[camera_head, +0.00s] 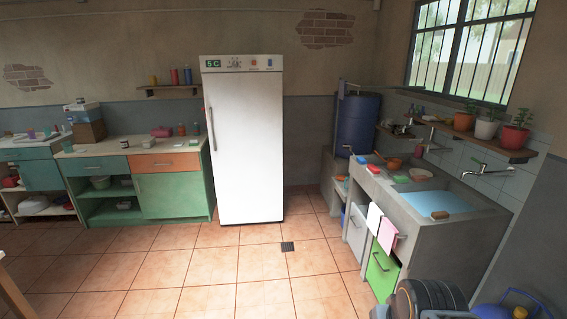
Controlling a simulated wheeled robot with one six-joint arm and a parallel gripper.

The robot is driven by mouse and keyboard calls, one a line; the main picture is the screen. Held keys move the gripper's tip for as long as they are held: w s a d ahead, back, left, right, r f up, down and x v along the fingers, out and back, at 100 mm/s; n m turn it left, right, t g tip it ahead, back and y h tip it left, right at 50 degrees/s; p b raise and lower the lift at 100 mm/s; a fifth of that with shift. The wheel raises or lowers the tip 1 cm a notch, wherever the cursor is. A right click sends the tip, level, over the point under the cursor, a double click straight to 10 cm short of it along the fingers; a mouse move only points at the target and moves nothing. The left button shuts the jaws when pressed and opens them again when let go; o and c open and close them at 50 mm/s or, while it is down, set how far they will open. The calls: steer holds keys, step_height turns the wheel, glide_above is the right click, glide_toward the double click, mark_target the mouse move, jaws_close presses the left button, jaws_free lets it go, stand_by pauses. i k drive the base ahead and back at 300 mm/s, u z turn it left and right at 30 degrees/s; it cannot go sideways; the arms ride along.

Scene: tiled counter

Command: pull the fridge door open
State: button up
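The white fridge (247,150) stands upright against the back wall, a little left of the middle of the picture. Its tall door is shut. A dark vertical handle (212,129) runs along the door's left edge. A strip with a green display reading "5C" and small coloured marks is at the top. My gripper is not in view.
A green and orange cabinet (175,195) adjoins the fridge's left side. A blue barrel (358,124) and a concrete sink counter (455,235) stand to the right.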

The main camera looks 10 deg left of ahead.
mark_target(243, 111)
steer(key=u, duration=0.35)
steer(key=i, duration=2.25)
steer(key=u, duration=1.05)
steer(key=i, duration=2.45)
steer(key=u, duration=0.5)
